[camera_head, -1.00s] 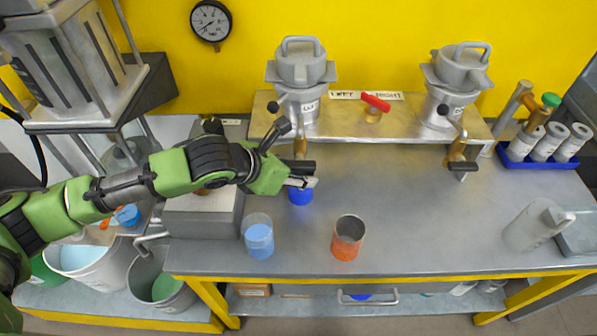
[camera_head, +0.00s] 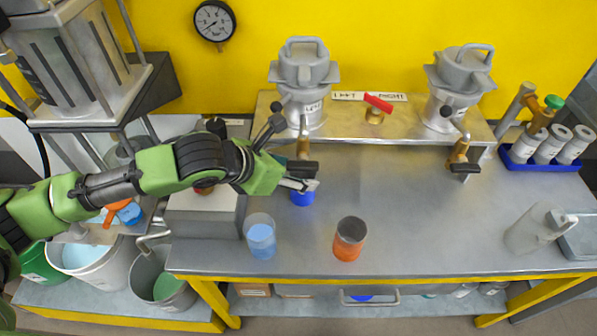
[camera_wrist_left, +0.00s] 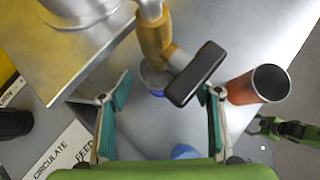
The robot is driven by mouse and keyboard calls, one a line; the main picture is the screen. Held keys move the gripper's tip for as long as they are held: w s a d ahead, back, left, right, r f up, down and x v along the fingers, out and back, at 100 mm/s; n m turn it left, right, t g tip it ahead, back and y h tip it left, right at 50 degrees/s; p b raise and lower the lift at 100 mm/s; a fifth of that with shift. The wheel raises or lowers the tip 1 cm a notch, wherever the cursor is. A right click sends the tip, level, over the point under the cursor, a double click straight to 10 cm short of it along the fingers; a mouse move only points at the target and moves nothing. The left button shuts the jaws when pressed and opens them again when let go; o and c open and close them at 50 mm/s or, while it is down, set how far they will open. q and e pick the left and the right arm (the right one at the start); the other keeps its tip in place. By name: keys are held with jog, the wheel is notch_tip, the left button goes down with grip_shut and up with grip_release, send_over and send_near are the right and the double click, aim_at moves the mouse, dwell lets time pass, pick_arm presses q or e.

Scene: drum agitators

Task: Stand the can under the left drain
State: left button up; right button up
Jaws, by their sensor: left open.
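The blue can (camera_head: 302,197) stands on the bench below the left drain (camera_head: 303,150), a brass valve with a black handle. My left gripper (camera_head: 300,184) is open at the can and hides its upper part. In the left wrist view the can (camera_wrist_left: 156,92) shows between the spread fingers of my left gripper (camera_wrist_left: 163,100). There the black handle of the left drain (camera_wrist_left: 155,40) covers part of it. I cannot tell whether a finger touches the can.
A beaker of light blue liquid (camera_head: 261,238) and an orange can (camera_head: 350,240) stand nearer the bench front. The right drain (camera_head: 460,150) is further right. A pale jug (camera_head: 530,230) stands at the right end. The bench middle is clear.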

pick_arm(q)
jog(key=v, duration=0.9)
jog(key=shift+a+r, duration=0.2)
jog(key=shift+r, duration=0.05)
jog(key=shift+s, duration=0.15)
